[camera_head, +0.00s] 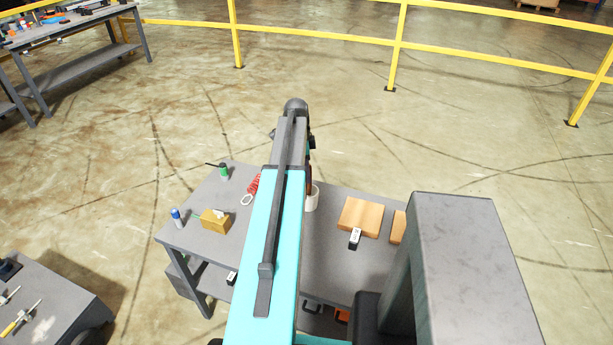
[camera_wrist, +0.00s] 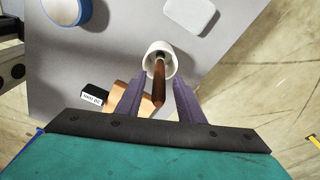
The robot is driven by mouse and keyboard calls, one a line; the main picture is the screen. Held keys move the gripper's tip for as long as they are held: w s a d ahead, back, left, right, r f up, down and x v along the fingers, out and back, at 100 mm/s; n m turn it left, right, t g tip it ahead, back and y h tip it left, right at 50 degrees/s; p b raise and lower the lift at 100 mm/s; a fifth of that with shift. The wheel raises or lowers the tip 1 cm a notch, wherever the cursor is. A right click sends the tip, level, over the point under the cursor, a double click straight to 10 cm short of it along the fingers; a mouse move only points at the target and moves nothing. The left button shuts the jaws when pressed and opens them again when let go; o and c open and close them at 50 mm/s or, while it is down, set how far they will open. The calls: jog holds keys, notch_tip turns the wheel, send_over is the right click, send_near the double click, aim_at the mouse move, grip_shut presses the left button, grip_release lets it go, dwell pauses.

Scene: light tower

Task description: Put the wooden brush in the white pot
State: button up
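The white pot (camera_wrist: 150,50) stands on the grey table and shows above centre in the wrist view. In the head view the pot (camera_head: 313,200) is partly hidden by my arm. The brown wooden brush (camera_wrist: 159,88) has its far end inside the pot's mouth. Its handle points up toward my wrist camera. The brush (camera_head: 309,182) shows as a thin brown strip above the pot in the head view. My gripper (camera_wrist: 159,86) is open, with its fingers on either side of the handle and visible gaps between. Whether the brush touches the pot's bottom is hidden.
Wooden boards (camera_head: 361,216) and a labelled black box (camera_head: 355,239) lie right of the pot. A tissue box (camera_head: 215,222), blue-white bottle (camera_head: 177,218), green can (camera_head: 223,171) and red coil (camera_head: 253,186) are on the table's left. Yellow railing (camera_head: 330,37) stands beyond.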

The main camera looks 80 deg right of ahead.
notch_tip(320, 180, up, 10)
jog(key=w+b, duration=0.1)
jog(key=b, duration=0.1)
jog(key=shift+w+a+b, duration=0.15)
jog(key=shift+b, duration=0.25)
dwell(0.8)
